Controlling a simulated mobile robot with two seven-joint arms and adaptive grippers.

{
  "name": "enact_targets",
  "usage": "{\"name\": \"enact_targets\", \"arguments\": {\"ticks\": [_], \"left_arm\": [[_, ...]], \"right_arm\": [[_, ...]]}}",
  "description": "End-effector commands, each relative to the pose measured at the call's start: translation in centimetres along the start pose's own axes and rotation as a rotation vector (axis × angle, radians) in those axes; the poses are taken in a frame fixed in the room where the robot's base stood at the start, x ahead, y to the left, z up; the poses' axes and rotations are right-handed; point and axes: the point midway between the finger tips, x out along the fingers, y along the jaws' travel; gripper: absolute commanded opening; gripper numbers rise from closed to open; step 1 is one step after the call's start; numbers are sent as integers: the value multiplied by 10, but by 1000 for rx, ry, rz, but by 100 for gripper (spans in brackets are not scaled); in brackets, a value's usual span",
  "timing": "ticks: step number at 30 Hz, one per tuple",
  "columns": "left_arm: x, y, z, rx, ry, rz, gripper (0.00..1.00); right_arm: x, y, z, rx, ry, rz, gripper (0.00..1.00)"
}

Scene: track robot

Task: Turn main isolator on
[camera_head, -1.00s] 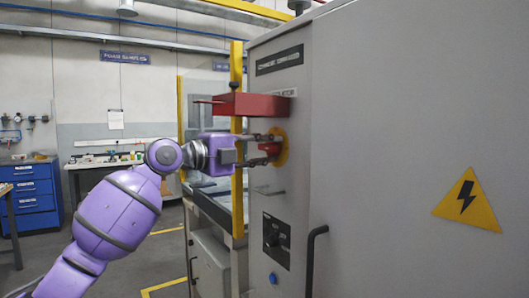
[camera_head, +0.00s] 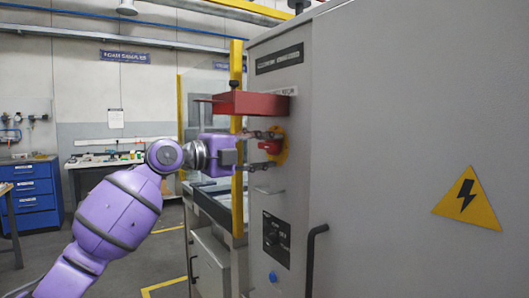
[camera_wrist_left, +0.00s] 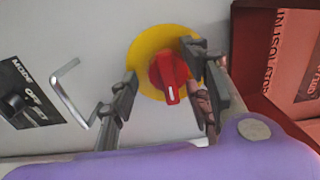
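The main isolator is a red knob (camera_head: 271,147) on a yellow disc (camera_head: 283,150), on the narrow side of the grey cabinet. In the left wrist view, the red knob (camera_wrist_left: 170,76) shows a white mark pointing down in the picture, and the yellow disc (camera_wrist_left: 147,50) lies behind it. My left gripper (camera_head: 264,148) is at the knob, its fingers apart. The left wrist view shows my left gripper (camera_wrist_left: 163,66) open, one finger on each side of the knob, with gaps visible, so it does not look gripped. My right gripper is not in view.
A red hood (camera_head: 240,104) juts out just above the knob. A mode switch panel (camera_head: 276,240) and a blue button (camera_head: 273,277) sit below. A bent metal handle (camera_wrist_left: 70,92) shows beside the left finger. A yellow post (camera_head: 237,190) stands close behind my gripper.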

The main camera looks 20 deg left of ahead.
Motion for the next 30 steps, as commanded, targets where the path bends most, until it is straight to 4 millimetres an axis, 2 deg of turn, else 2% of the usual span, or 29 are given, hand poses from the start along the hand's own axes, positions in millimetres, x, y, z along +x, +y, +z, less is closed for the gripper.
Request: {"name": "enact_targets", "arguments": {"ticks": [5,18,24,30], "left_arm": [[-14,-1,1,1,-2,-1,44],[-100,2,0,0,-2,3,44],[-118,1,0,0,0,2,44],[-120,1,0,0,1,2,44]], "right_arm": [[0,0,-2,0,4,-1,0],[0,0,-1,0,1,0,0],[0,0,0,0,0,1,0],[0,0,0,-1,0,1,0]]}}
